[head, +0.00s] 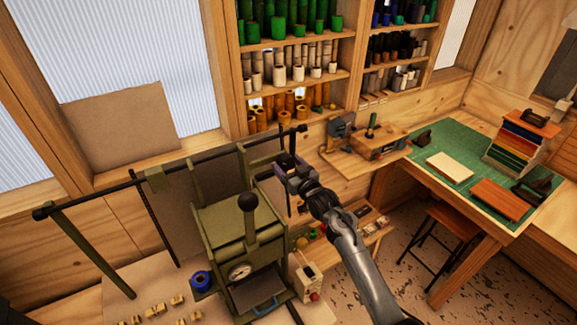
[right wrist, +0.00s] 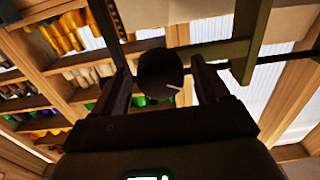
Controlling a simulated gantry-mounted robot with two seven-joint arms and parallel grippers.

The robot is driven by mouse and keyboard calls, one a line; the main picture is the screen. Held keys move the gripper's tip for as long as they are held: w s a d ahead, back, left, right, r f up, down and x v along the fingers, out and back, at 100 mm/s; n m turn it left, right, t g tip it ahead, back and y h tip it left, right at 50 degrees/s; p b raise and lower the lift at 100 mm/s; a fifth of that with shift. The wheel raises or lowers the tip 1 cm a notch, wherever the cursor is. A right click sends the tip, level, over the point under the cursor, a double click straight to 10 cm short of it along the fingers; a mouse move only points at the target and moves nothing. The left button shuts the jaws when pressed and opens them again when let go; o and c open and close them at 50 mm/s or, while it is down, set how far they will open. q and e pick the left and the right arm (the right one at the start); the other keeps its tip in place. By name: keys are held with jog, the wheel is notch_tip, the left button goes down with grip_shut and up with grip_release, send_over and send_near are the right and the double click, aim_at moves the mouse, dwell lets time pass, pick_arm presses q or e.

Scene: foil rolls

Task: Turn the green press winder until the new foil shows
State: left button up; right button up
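The green press (head: 235,225) stands at centre left, with a black ball-topped lever (head: 249,204) and a round gauge. A long dark bar (head: 225,150) runs behind it. My right gripper (head: 287,172) is at the press's upper right side. In the right wrist view, a dark round knob (right wrist: 160,75), apparently the winder's, lies between the fingers (right wrist: 162,85). Narrow gaps show on both sides, so the fingers look open around it. In the head view I cannot make out the knob apart from the gripper. I cannot tell which foil shows. My left gripper is out of view.
A blue roll (head: 201,281) and several small brass-coloured pieces lie on the bench left of the press. A small control box (head: 309,282) stands at its right. Shelves of foil rolls (head: 300,75) are behind. A green-matted table (head: 455,150) and stool (head: 440,235) stand right.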

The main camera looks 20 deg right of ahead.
jog(key=c, duration=0.9)
jog(key=shift+o, duration=0.2)
jog(key=shift+m, duration=0.3)
jog(key=m, duration=0.3)
jog(key=shift+a+r+m+p, duration=0.1)
jog(key=shift+m+p, duration=0.2)
jog(key=m+p, duration=0.1)
jog(key=m, duration=0.4)
jog(key=shift+m, duration=0.3)
jog(key=m+p, duration=0.1)
jog(key=m, duration=0.4)
jog(key=shift+r, duration=0.15)
jog(key=m+p, duration=0.1)
jog(key=m, duration=0.2)
jog(key=shift+m, duration=0.9)
